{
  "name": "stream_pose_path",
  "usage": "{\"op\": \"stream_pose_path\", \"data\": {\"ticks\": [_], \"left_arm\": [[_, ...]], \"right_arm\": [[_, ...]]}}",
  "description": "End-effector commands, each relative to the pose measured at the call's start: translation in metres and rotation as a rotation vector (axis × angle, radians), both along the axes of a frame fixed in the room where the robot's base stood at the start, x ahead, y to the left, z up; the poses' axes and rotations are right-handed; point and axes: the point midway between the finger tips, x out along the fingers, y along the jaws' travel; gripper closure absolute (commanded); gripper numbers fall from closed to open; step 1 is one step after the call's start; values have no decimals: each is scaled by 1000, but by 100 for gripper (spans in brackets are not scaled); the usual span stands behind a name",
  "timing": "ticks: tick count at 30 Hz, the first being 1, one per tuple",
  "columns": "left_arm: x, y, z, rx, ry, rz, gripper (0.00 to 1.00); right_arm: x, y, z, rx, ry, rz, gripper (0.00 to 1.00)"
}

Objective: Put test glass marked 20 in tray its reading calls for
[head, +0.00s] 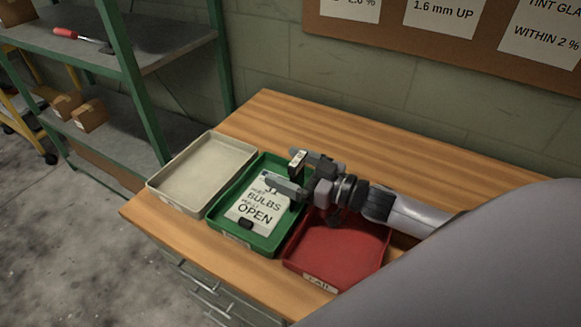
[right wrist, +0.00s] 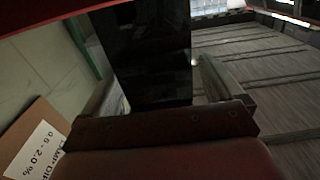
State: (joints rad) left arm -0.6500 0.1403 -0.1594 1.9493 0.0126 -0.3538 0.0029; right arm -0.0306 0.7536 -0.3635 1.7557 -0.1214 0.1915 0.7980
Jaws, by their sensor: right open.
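A dark, slab-like piece (head: 299,173) with a small pale label at its top stands between the fingers of my right gripper (head: 297,173). It looks like the test glass, but I cannot read its marking. The right gripper is open, over the back right part of the green tray (head: 217,222). In the right wrist view the dark slab (right wrist: 145,50) fills much of the gap between the fingers. I cannot tell whether it rests on the tray. A beige tray (head: 203,172) is to the left, and a red tray (head: 335,253) to the right.
A card reading "BULBS OPEN" (head: 254,205) and a small black piece (head: 246,223) lie in the green tray. The trays sit on a wooden bench (head: 262,115), clear behind them. Notices (head: 445,15) hang above. A green-framed shelf (head: 150,45) stands left.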

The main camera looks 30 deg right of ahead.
Motion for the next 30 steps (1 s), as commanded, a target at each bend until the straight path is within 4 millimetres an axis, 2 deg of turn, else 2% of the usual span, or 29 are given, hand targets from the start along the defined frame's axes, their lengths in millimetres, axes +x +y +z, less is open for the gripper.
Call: {"op": "stream_pose_path", "data": {"ticks": [2, 5, 19, 30], "left_arm": [[0, 0, 3, 0, 0, 0, 5], [0, 0, 1, 0, 0, 0, 5], [0, 0, 1, 1, 0, 1, 5], [0, 0, 1, -1, -1, 1, 5]], "right_arm": [[0, 0, 5, -2, -1, 0, 6], [-6, -4, 2, 0, 2, -1, 6], [-53, -31, 2, -1, 2, 0, 6], [-65, -39, 3, 0, -1, 0, 6]]}}
